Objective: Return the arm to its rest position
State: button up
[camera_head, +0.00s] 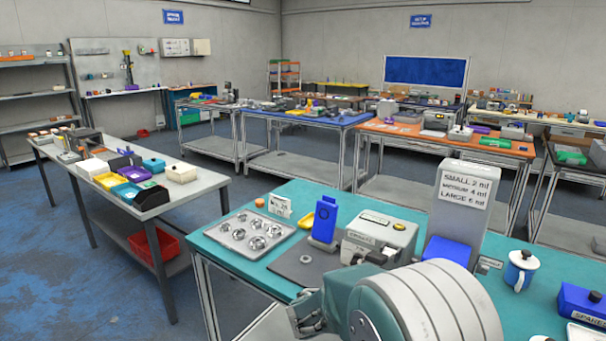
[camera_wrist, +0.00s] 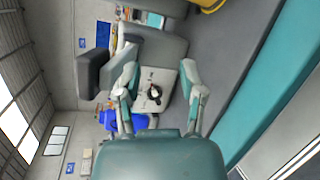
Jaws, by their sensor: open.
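My gripper (camera_wrist: 161,72) shows in the wrist view with its two fingers spread apart and nothing held between them. Behind the gap stands a grey machine (camera_wrist: 165,48) with a pale face and a black part on it; the fingers' distance from it is hard to tell. In the head view, my arm's thick grey and teal links fill the bottom centre, in front of the teal table (camera_head: 232,262). The gripper's fingertips cannot be made out clearly there.
Open floor (camera_head: 80,255) lies left.

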jog(key=s+d+r+m+g+y, duration=0.2)
jog(key=s+d+r+m+g, duration=0.1)
jog(key=s, duration=0.5)
jog(key=s+d+r+m+g+y, duration=0.2)
jog(key=s+d+m+g, duration=0.15)
jog(key=s, duration=0.45)
jog(key=s+a+r+m+t+y, duration=0.1)
jog(key=s+a+m+y, duration=0.1)
jog(key=s+a+y, duration=0.2)
jog(key=s+a+r+m+t+y, duration=0.1)
jog(key=s+y, duration=0.4)
jog(key=s, duration=0.5)
jog(key=a+m+t, duration=0.1)
jog(key=a+m, duration=0.1)
jog(key=shift+a+r, duration=0.25)
jog(key=shift+a, duration=0.1)
